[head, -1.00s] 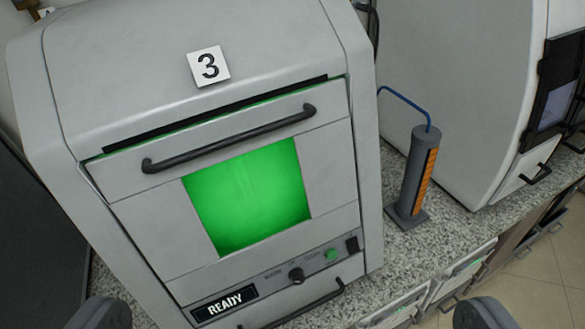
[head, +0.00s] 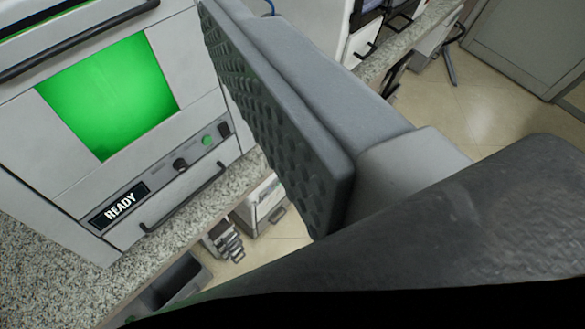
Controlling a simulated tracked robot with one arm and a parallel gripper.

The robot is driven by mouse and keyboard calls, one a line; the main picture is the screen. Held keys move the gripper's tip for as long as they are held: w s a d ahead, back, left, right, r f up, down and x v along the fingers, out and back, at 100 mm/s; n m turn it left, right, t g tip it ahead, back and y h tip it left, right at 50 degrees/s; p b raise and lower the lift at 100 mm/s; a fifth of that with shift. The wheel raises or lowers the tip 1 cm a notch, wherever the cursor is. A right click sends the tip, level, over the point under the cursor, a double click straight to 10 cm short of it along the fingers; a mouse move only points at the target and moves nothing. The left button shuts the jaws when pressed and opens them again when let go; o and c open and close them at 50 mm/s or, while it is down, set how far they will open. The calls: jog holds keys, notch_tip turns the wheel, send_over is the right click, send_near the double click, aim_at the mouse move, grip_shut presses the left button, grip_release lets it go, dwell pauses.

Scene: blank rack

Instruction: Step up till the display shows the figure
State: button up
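The grey machine with a glowing green window (head: 110,95) is in the left of the view. Its small black display (head: 119,206) reads READY in white letters; no figure shows on it. On the same panel strip are a dark knob (head: 180,164), a green button (head: 208,140) and a black switch (head: 224,129). One finger of my gripper (head: 285,120) is large and close, its studded pad bare and facing left. The other finger cannot be made out. Nothing is held, and the finger is apart from the panel.
A dark handle bar (head: 80,40) crosses above the window and a lower handle (head: 185,198) sits under the panel. The speckled counter (head: 40,260) runs below the machine. Beyond its edge are drawers, a dark bin (head: 175,285) and open tiled floor (head: 440,110).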

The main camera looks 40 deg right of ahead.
grip_shut()
dwell(1.4)
